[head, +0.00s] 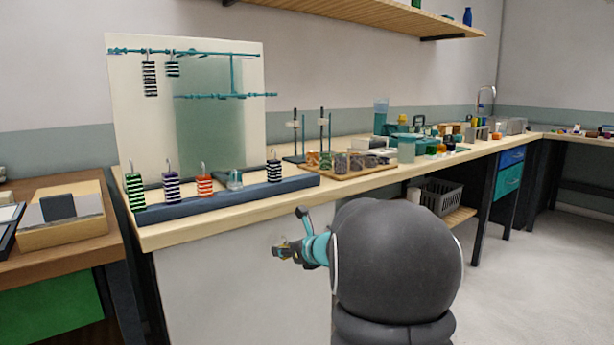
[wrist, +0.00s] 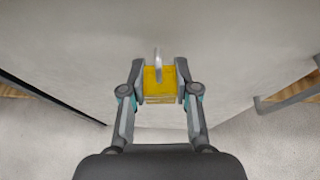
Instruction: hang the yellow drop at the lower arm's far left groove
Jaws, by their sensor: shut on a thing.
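My gripper (wrist: 160,88) is shut on the yellow drop (wrist: 158,84), which has a pale hook standing up from it in the wrist view. In the head view my gripper (head: 281,252) is low, in front of the bench's pale front panel, and the drop is barely visible there. The lower arm (head: 215,96) is a short teal bar at the right of the upright board (head: 130,120). Its left end shows over the board's greenish panel; its single grooves are too small to tell.
A dark rack (head: 230,196) along the bench's front edge holds green, purple, red and dark striped drops and a clear teal piece. Two thin stands (head: 322,135) and a wooden tray (head: 350,171) of jars stand to its right. My gripper is below the bench top.

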